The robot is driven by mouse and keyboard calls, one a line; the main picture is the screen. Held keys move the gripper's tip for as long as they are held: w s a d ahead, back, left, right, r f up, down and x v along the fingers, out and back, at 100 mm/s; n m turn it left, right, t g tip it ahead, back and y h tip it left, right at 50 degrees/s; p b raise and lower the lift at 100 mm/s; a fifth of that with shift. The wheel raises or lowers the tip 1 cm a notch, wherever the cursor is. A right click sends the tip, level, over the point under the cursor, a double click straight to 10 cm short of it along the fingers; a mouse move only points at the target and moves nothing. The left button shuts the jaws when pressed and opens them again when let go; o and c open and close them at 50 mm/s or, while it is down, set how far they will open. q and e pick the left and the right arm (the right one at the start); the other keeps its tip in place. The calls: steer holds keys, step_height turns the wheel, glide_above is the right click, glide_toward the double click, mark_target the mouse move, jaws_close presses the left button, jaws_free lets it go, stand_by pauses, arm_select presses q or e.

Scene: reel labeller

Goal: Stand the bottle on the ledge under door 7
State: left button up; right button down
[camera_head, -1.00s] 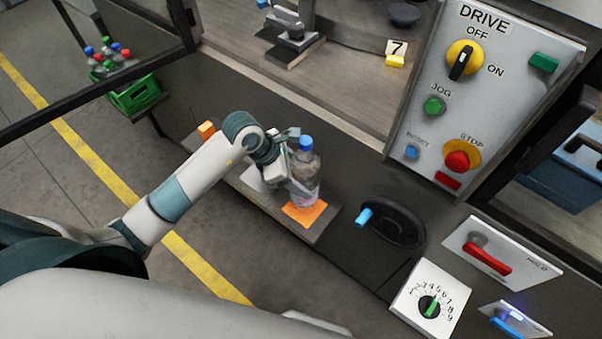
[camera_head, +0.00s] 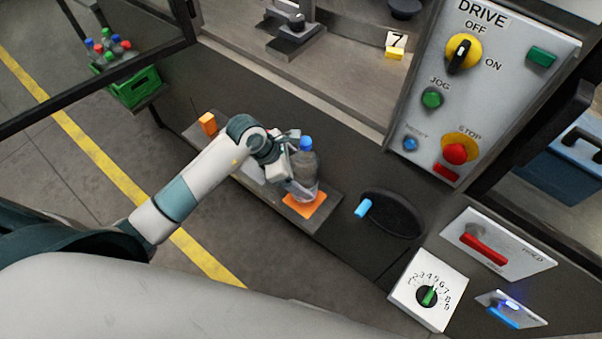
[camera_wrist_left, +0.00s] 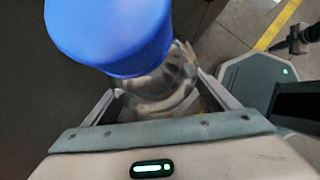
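The bottle (camera_head: 309,172) is clear with a blue cap and is upright at the right part of the grey ledge (camera_head: 325,219). Its base is at or just over an orange square (camera_head: 304,208); I cannot tell if it touches. My left gripper (camera_head: 300,187) is shut on the bottle from the left, below the cap. In the left wrist view the blue cap (camera_wrist_left: 110,32) fills the upper left, and the bottle body (camera_wrist_left: 160,85) sits between the fingers. The number 7 label (camera_head: 397,41) is on the sill above. My right gripper is out of view.
An orange block (camera_head: 207,124) stands at the ledge's left end. A dark round recess with a blue handle (camera_head: 363,208) is right of the ledge. The DRIVE panel (camera_head: 480,90) is at upper right, a dial plate (camera_head: 428,290) below. A green crate (camera_head: 135,92) holds bottles at upper left.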

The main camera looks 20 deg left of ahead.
arm_select(q)
steer(key=b+v, duration=0.2)
steer(key=v, duration=1)
stand_by(0.5)
stand_by(0.3)
